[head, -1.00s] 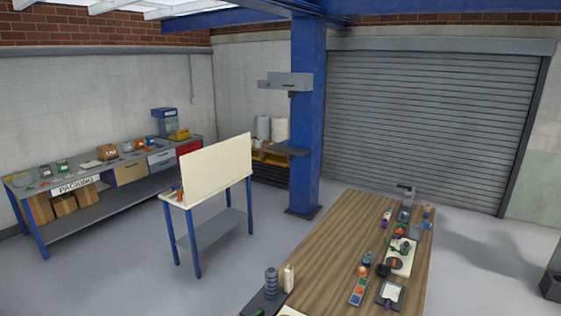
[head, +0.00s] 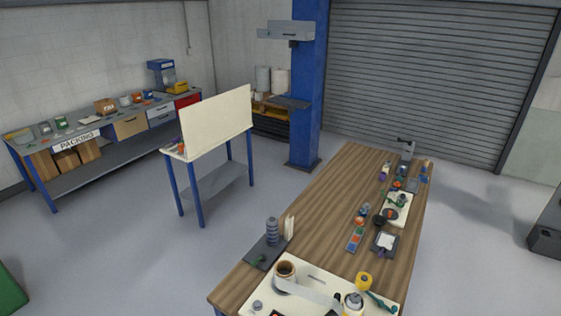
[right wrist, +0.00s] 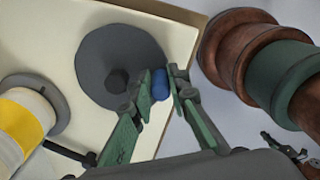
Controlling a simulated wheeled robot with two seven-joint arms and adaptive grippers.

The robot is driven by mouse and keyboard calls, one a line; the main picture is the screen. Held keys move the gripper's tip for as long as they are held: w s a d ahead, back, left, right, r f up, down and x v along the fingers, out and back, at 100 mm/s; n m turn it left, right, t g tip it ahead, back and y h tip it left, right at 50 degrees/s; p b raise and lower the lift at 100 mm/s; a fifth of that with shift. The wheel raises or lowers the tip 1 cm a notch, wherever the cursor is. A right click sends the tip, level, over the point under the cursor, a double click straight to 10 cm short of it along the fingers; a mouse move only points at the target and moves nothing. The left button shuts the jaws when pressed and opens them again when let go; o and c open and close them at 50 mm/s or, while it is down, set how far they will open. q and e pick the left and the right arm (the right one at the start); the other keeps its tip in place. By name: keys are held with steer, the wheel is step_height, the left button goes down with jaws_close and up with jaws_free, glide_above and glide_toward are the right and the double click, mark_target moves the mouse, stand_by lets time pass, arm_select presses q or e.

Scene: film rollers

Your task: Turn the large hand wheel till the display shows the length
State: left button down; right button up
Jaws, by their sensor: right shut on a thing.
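The large hand wheel (right wrist: 98,58) is a dark grey disc with a raised hub, on a cream board (right wrist: 60,50) in the right wrist view. A blue handle (right wrist: 160,84) stands at its right rim. My right gripper (right wrist: 160,82) has its green fingers on either side of this handle and is shut on it. In the head view the near end of the cream board (head: 321,279) holds a brown roll (head: 285,269) and a pale film strip (head: 313,291). I cannot make out a display reading. My left gripper is in neither view.
A white and yellow roll (right wrist: 22,122) stands left of the wheel in the wrist view.

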steer(key=shift+s+d, duration=0.1)
steer(key=shift+d, duration=0.25)
steer(key=shift+d+p, duration=0.3)
steer(key=shift+d, duration=0.8)
steer(key=shift+w, duration=0.25)
